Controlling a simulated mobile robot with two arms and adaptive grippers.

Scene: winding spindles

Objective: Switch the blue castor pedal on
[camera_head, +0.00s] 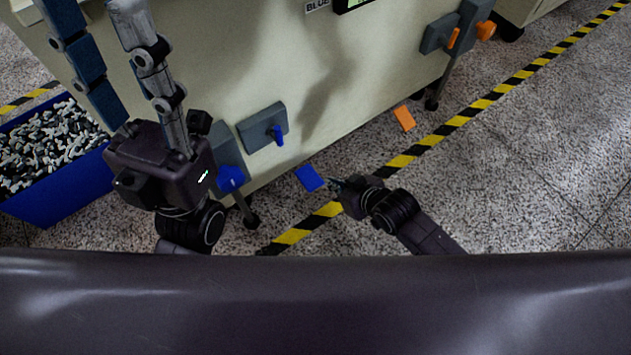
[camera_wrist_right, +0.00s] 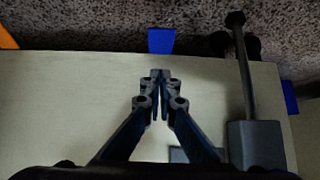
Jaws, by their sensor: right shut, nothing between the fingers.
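A blue pedal (camera_head: 309,178) sticks out low beside the foot of the pale machine, and it also shows in the right wrist view (camera_wrist_right: 161,40). My right gripper (camera_head: 337,183) is shut and empty, just right of this pedal in the head view. In the right wrist view its closed fingertips (camera_wrist_right: 160,74) point towards the pedal; I cannot tell whether they touch. My left gripper (camera_head: 92,12) is open and empty at the upper left, its fingers apart and tips near the top edge. Part of the machine behind it is hidden.
A blue lever (camera_head: 277,134) on a grey plate and a blue knob (camera_head: 231,178) sit on the machine (camera_head: 370,70). An orange pedal (camera_head: 404,118) is farther right. A blue crate (camera_head: 60,205) of bobbin-like pieces is left. Floor right of the striped tape (camera_head: 455,122) is clear.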

